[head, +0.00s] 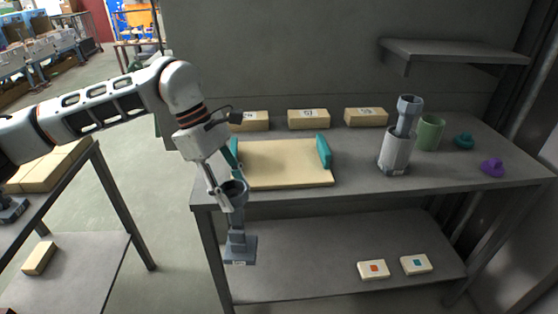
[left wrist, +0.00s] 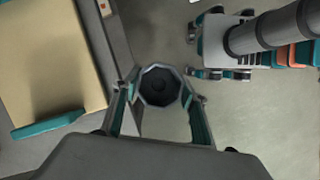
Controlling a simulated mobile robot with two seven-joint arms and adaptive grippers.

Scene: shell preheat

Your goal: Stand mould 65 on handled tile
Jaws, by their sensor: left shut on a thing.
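A blue-grey mould (head: 238,245) has a cup-shaped top, a narrow stem and a square base with a small label, too small to read. My left gripper (head: 229,182) is shut on its cup end and holds it upright, in front of the bench's front edge. In the left wrist view the mould's octagonal rim (left wrist: 160,86) sits between the fingers of my left gripper (left wrist: 160,98). The handled tile (head: 283,165), cream with teal handles at its two sides, lies on the bench; it also shows in the left wrist view (left wrist: 45,60). My right gripper is out of view.
Beyond are a green cup (head: 430,132), a teal piece (head: 464,142) and a purple piece (head: 492,167). Numbered blocks (head: 308,119) line the back. The tile's top is clear.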

